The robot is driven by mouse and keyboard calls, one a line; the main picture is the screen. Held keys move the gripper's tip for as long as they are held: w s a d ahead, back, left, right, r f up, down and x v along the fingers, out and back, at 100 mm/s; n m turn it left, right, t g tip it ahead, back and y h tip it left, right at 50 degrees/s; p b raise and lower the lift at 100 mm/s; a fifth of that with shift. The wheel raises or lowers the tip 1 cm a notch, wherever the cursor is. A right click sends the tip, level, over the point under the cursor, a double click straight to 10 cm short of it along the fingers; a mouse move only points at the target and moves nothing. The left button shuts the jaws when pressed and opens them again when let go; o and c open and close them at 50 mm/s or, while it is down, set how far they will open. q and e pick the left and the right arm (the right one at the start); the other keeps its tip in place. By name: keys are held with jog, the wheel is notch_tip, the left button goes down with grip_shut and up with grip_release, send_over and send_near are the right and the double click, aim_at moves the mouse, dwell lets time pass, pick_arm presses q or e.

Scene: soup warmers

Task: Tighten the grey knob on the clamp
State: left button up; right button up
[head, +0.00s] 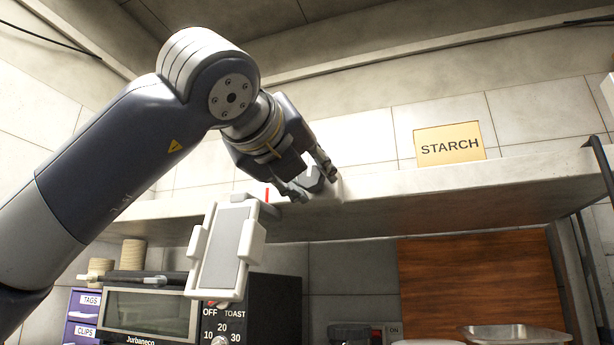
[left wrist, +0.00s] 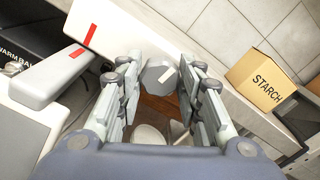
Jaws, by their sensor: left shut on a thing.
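The grey knob (left wrist: 158,76) is a faceted piece with a pale line on its face; in the head view it shows small (head: 313,180) at the shelf's front edge. My left gripper (head: 318,186) reaches it from above left. In the left wrist view my left gripper (left wrist: 160,84) has a finger on each side of the knob and is shut on it. The clamp's grey body (left wrist: 52,80) carries a red mark, beside another red mark on the pale shelf surface. A white holder with a grey pad (head: 224,246) hangs below the shelf. My right gripper is not in view.
The shelf (head: 440,195) runs across the wall and bears a yellow STARCH box (head: 450,144). Below are a toaster oven (head: 150,308), purple drawers (head: 82,318), a brown board (head: 480,285) and a metal tray (head: 512,334). The shelf between knob and box looks clear.

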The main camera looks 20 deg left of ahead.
pick_arm(q)
jog(key=m, duration=0.3)
jog(key=shift+f+b, duration=0.1)
jog(key=shift+b, duration=0.25)
jog(key=m, duration=0.8)
jog(key=shift+m+p, duration=0.3)
jog(key=shift+p, duration=0.05)
jog(key=m+p, duration=0.1)
jog(key=m, duration=0.3)
jog(key=shift+m, duration=0.4)
jog(key=o, duration=1.1)
jog(key=shift+d, duration=0.1)
jog(key=shift+c, duration=0.2)
jog(key=s, duration=1.2)
jog(key=shift+a, duration=0.2)
